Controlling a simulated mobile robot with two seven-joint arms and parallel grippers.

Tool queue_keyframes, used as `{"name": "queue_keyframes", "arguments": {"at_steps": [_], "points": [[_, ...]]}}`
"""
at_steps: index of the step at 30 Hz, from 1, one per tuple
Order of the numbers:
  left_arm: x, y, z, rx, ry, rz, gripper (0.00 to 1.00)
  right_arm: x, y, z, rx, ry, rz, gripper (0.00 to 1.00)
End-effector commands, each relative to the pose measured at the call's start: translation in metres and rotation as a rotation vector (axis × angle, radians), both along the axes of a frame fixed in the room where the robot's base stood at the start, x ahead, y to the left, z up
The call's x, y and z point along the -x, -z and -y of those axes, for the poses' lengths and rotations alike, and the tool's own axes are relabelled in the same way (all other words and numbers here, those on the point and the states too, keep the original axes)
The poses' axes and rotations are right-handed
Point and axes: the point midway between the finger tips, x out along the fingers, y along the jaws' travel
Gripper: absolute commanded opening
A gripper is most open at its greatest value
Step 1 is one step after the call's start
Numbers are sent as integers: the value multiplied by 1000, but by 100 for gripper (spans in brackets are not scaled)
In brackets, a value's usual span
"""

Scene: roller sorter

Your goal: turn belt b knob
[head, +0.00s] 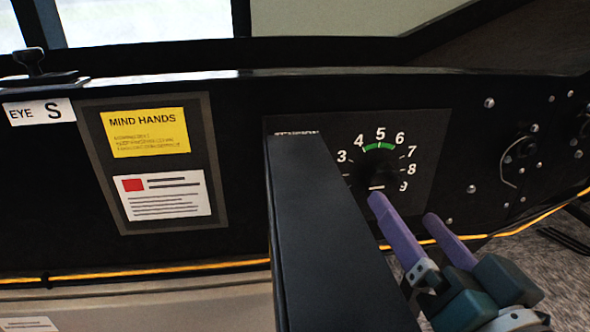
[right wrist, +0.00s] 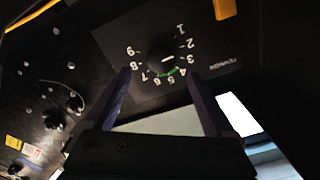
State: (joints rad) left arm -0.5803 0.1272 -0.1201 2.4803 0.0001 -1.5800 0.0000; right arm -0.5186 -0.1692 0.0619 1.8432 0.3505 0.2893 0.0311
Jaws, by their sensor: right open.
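A round black dial knob (head: 374,175) sits on a dark panel plate (head: 428,133) with numbers and a green arc around 4 to 6. A short white mark shows on it; I cannot tell which number it points at. The plate's label is partly hidden; in the right wrist view it reads TENSION, and the knob (right wrist: 167,60) shows upside down with numbers 1 to 9. My right gripper (head: 402,206) has purple fingers, spread apart and empty. One fingertip is close to the knob's lower edge, the other lower right; contact is unclear. My left gripper is not in view.
A dark boxy block (head: 335,235) hides the left of the dial. A yellow MIND HANDS sign (head: 148,132) is at left, beside an EYE S label (head: 40,111). An orange cable (head: 160,270) runs below. Bolts and a looped wire (head: 512,165) are at right.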

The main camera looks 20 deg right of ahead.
Motion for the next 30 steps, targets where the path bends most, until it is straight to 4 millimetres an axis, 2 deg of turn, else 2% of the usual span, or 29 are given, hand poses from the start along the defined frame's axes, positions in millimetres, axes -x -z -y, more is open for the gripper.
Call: {"name": "queue_keyframes", "arguments": {"at_steps": [3,9,14,21,23,30], "points": [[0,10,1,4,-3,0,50,-24,2,6,-1,1,4,89],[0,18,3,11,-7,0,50,-53,2,12,0,0,1,89],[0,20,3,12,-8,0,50,-63,1,15,0,-1,0,89],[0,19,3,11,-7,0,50,-64,0,15,0,-2,-1,89],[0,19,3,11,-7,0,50,-63,0,15,0,-2,-1,85],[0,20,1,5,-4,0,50,-63,0,15,1,-2,-2,58]]}}
